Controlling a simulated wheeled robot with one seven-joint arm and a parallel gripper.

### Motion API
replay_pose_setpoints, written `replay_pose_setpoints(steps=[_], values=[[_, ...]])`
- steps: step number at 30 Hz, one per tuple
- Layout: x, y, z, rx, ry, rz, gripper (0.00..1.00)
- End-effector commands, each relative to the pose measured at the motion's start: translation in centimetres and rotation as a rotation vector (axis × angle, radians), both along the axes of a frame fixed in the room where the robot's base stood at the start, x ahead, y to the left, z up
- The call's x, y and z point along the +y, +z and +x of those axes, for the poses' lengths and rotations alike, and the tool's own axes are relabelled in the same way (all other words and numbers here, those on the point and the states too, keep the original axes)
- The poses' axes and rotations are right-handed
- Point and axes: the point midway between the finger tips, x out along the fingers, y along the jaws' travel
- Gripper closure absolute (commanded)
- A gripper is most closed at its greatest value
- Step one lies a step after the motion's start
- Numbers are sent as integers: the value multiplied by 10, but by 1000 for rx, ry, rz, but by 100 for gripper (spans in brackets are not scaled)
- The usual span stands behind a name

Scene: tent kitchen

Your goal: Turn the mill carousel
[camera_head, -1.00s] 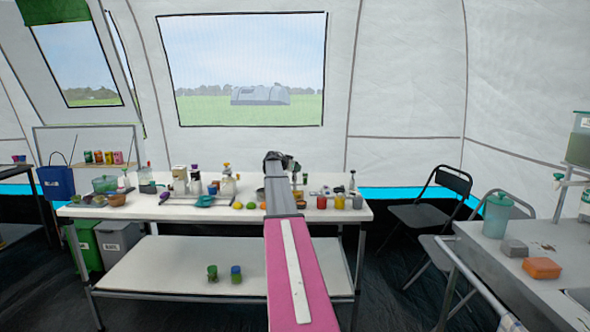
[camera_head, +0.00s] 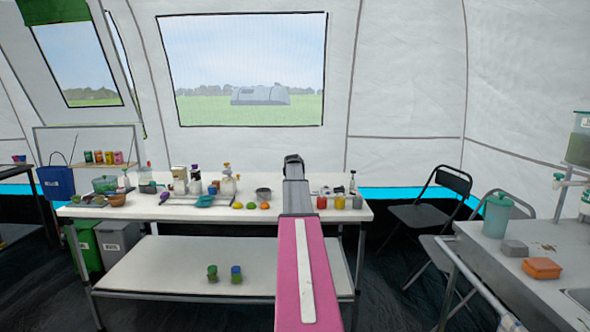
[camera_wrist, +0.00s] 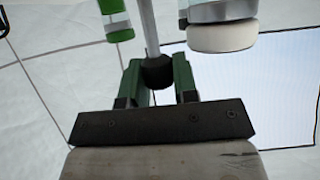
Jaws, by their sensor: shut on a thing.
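My gripper (camera_head: 293,158) is at the far end of my outstretched arm, above the back of the white table. In the wrist view its two green fingers (camera_wrist: 159,80) are shut on a dark knob (camera_wrist: 157,72) at the end of a grey post (camera_wrist: 147,25). A green and white cylinder (camera_wrist: 117,20) is left of the post and a pale round-ended one (camera_wrist: 222,35) is right of it, both apart from the fingers. They look like parts of the mill carousel. In the head view my arm hides the knob and post.
The white table (camera_head: 130,211) holds bottles, a tray and a bowl (camera_head: 263,194) left of my arm. Fruit (camera_head: 250,206) lies near it. Several jars (camera_head: 339,202) stand close on the right. Folding chairs (camera_head: 430,212) are farther right.

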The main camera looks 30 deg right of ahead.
Motion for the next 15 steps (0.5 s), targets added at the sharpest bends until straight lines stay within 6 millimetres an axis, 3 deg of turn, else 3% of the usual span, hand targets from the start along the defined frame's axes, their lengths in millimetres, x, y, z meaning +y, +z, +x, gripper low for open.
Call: replay_pose_setpoints(steps=[15], values=[[-1,0,-1,1,296,3,96]])
